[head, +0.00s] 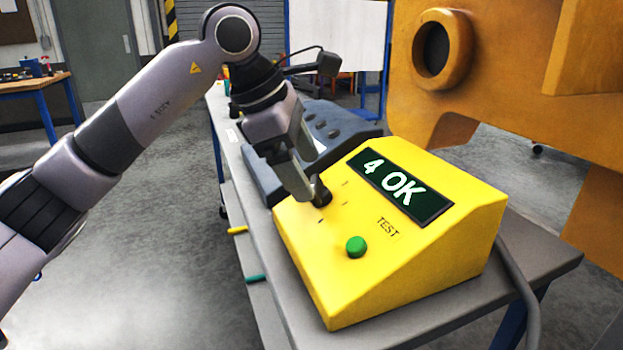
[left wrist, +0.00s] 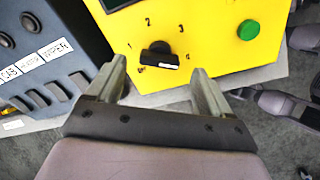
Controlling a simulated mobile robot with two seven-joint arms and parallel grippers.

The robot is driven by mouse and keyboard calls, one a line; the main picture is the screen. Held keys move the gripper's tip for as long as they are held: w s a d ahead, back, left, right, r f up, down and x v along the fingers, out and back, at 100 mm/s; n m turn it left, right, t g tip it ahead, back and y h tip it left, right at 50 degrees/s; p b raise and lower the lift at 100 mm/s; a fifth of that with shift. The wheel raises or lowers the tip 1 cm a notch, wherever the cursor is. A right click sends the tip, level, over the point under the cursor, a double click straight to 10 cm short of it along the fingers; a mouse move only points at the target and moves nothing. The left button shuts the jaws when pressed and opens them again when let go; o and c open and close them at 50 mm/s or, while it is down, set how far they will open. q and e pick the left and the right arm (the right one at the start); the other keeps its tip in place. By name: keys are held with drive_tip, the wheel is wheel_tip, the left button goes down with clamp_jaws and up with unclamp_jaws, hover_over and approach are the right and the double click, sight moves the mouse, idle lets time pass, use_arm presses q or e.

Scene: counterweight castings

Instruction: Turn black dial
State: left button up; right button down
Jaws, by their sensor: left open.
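The black dial (head: 322,194) sits on the sloped face of the yellow test box (head: 350,280). In the left wrist view the dial (left wrist: 157,55) shows as a bar-shaped knob among printed numbers, with a white mark at its right end. The mark's end lies toward the lower right number, which looks like 4. My left gripper (head: 309,184) is at the dial, and one finger partly hides it in the head view. In the left wrist view the left gripper (left wrist: 160,68) is open, with one finger on each side of the dial. Contact cannot be told. My right gripper is out of view.
The box's display (head: 398,187) reads "4 OK". A green button (head: 356,246) sits below the word TEST. A dark blue-grey unit with buttons (head: 335,128) stands behind the box on the grey bench (head: 545,257). A large orange casting (head: 500,80) stands at right.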

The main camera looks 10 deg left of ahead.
sight(314, 184)
use_arm(q)
drive_tip(key=shift+x, duration=1.55)
drive_tip(key=shift+d, duration=0.1)
drive_tip(key=c, duration=1)
drive_tip(key=shift+c, duration=0.2)
drive_tip(key=shift+r, duration=0.1)
